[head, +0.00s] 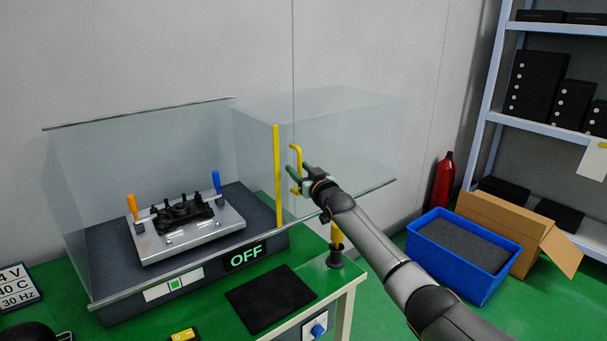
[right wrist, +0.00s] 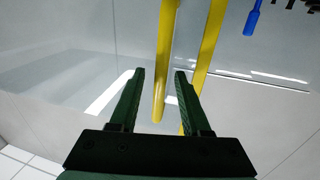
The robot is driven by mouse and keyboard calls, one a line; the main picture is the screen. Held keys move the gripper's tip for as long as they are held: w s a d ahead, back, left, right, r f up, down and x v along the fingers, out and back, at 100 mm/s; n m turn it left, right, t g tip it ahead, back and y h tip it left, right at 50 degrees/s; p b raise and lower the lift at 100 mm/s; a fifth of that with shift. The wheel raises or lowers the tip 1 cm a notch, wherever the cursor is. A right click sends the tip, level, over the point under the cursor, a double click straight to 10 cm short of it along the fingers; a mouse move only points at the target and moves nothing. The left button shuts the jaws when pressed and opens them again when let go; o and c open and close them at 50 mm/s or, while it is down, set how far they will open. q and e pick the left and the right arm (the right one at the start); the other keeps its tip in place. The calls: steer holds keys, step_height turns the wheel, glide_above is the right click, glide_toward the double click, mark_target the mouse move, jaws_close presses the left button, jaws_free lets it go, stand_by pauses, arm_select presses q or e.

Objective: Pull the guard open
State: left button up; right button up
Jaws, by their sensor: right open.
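The guard (head: 345,130) is a clear panelled box with a yellow edge strip (head: 277,176) and a yellow bar handle (head: 296,152). It reaches out to the right past the machine's base. My right gripper (head: 300,179) is at the handle, its fingers open. In the right wrist view, the handle (right wrist: 164,60) runs between the open fingers (right wrist: 159,76), with the yellow strip (right wrist: 204,58) beside it. Whether a finger touches the bar cannot be told. Part of the handle is hidden behind the gripper in the head view. My left gripper is not in view.
A metal fixture (head: 185,238) with orange and blue handles sits inside the clear housing. A black mat (head: 270,298) and a yellow-topped post (head: 336,240) are in front. A blue crate (head: 455,282), cardboard box (head: 555,250) and red extinguisher (head: 442,182) stand right.

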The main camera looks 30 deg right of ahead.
steer(key=s+a, duration=0.1)
steer(key=s, duration=1.1)
steer(key=shift+s+a, duration=0.2)
steer(key=shift+a, duration=0.05)
